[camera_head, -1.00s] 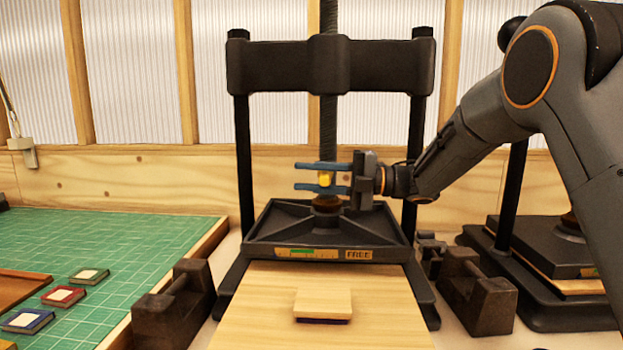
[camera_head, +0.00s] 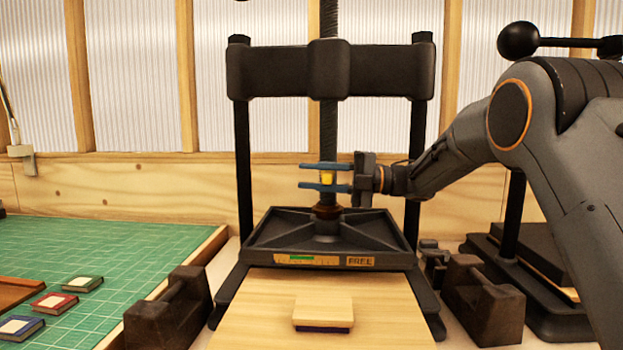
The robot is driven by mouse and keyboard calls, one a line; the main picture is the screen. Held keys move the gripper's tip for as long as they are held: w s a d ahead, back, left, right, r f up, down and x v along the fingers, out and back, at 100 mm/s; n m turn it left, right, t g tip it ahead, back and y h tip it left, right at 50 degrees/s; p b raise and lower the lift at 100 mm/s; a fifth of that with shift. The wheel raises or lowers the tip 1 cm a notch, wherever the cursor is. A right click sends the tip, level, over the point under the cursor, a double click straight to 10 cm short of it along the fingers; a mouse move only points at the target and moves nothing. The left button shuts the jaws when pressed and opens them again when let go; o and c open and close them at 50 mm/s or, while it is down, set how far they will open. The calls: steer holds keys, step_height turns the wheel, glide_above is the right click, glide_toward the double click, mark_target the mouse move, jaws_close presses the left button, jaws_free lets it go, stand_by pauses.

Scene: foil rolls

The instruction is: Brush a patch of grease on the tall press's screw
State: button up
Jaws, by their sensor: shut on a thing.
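The tall press stands in the middle, with a dark crossbeam (camera_head: 290,70) on two black posts. Its dark threaded screw (camera_head: 328,125) runs down through the beam to the black platen (camera_head: 375,243), with a brown collar (camera_head: 327,211) at its foot. My gripper (camera_head: 325,178) comes in from the right, its two blue fingers one above the other, in front of the lower screw. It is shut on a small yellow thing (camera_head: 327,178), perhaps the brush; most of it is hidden. I cannot tell whether it touches the screw. No grease patch can be made out.
A small block (camera_head: 323,312) lies on the wooden board (camera_head: 250,320) before the platen. Dark weights with handles (camera_head: 170,310) stand either side. A green mat (camera_head: 120,245) with small books is at left. Another press (camera_head: 545,255) stands behind my arm at right.

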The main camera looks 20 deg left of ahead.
steer(key=shift+w+a+b, duration=0.25)
steer(key=shift+w+b, duration=0.35)
steer(key=shift+w, duration=0.4)
stand_by(0.5)
steer(key=shift+r, duration=0.15)
steer(key=shift+r+p, duration=0.85)
steer(key=shift+r, duration=5.2)
step_height(320, 180, down, 10)
steer(key=b, duration=0.8)
step_height(320, 180, up, 7)
steer(key=p, duration=0.1)
steer(key=shift+p, duration=0.4)
